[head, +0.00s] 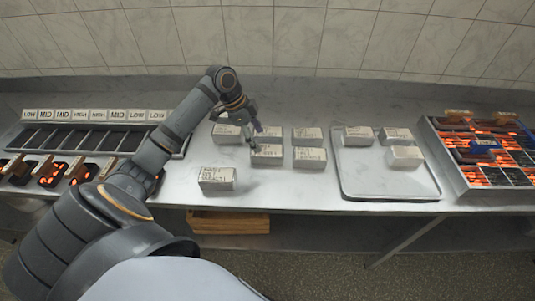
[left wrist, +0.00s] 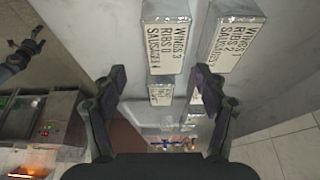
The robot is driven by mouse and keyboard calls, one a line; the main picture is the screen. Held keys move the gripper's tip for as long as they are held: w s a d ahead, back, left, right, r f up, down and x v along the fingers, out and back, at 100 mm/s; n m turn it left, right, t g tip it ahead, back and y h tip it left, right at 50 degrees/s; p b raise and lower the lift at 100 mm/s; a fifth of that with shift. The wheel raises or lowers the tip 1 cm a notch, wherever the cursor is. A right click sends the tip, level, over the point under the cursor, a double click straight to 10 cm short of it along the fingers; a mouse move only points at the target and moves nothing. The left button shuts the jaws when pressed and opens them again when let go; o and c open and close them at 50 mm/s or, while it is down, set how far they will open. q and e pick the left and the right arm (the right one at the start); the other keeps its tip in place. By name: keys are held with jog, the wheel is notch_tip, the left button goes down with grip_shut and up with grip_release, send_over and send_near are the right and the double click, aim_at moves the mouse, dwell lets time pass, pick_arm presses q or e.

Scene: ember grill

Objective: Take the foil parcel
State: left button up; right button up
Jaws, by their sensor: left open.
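Several foil parcels with printed labels stand on the counter, among them a front left one (head: 217,179), a middle one (head: 267,155) and a right one (head: 309,158). More parcels, one of them at the front (head: 404,157), sit on a tray (head: 385,189). My left gripper (head: 254,134) is open and empty above the back of the counter group, partly covering parcels there. In the left wrist view, its spread fingers (left wrist: 155,82) frame a small parcel (left wrist: 160,94) lying farther off. Two labelled parcels, left (left wrist: 165,33) and right (left wrist: 233,42), appear beyond the fingertips.
A slotted rack (head: 85,139) with LOW, MID and HIGH labels stands at the left, with glowing blocks (head: 52,175) before it. A grill (head: 487,175) with embers is at the right. A dark gripper shape, apparently my right one (left wrist: 24,52), shows in the left wrist view.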

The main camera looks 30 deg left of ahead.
aim_at(266, 150)
pick_arm(q)
jog(key=shift+w+d+f, duration=0.2)
jog(key=shift+w+f, duration=0.2)
jog(key=shift+f, duration=0.25)
jog(key=shift+w+d+f, duration=0.15)
jog(key=shift+w+f, duration=0.2)
jog(key=shift+f, duration=0.25)
jog(key=shift+p+x, duration=0.5)
jog(key=shift+x, duration=0.25)
jog(key=x, duration=0.3)
jog(key=shift+s+p, duration=0.1)
jog(key=shift+p, duration=0.2)
jog(key=shift+d+f, duration=0.1)
jog(key=shift+f, duration=0.4)
jog(key=shift+r, duration=0.1)
pick_arm(e)
jog(key=shift+w+d+r, duration=0.15)
jog(key=shift+w+r, duration=0.6)
jog(key=shift+r, duration=0.15)
jog(key=shift+w, duration=0.1)
pick_arm(q)
jog(key=shift+f, duration=0.25)
pick_arm(e)
jog(key=shift+w+r, duration=0.15)
jog(key=shift+w, duration=0.2)
